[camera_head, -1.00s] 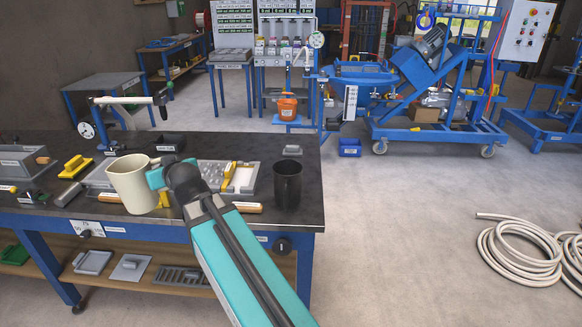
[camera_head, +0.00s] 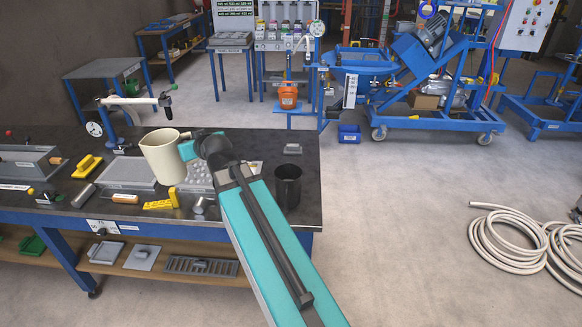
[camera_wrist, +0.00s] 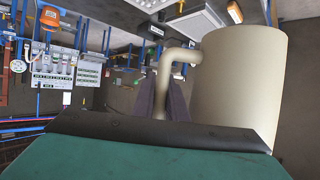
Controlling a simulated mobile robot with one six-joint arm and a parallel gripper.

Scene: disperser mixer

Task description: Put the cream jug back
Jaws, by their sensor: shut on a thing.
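The cream jug (camera_head: 163,157) is in the air above the dark bench top, a little left of my arm's end in the head view. It looks roughly upright. My gripper (camera_wrist: 163,97) is shut on the jug's handle, with dark fingers around it in the wrist view. The jug's pale body (camera_wrist: 236,85) fills the right of the wrist view. In the head view the fingers are hidden behind the teal wrist. A black mug (camera_head: 288,186) stands on the bench right of my gripper.
The bench (camera_head: 262,212) holds a flat grey tray (camera_head: 127,173), a yellow block (camera_head: 162,203), a yellow-handled tool (camera_head: 87,166) and a metal cylinder (camera_head: 201,205). A long grey box (camera_head: 25,166) sits at the left. Bare bench top lies around the black mug.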

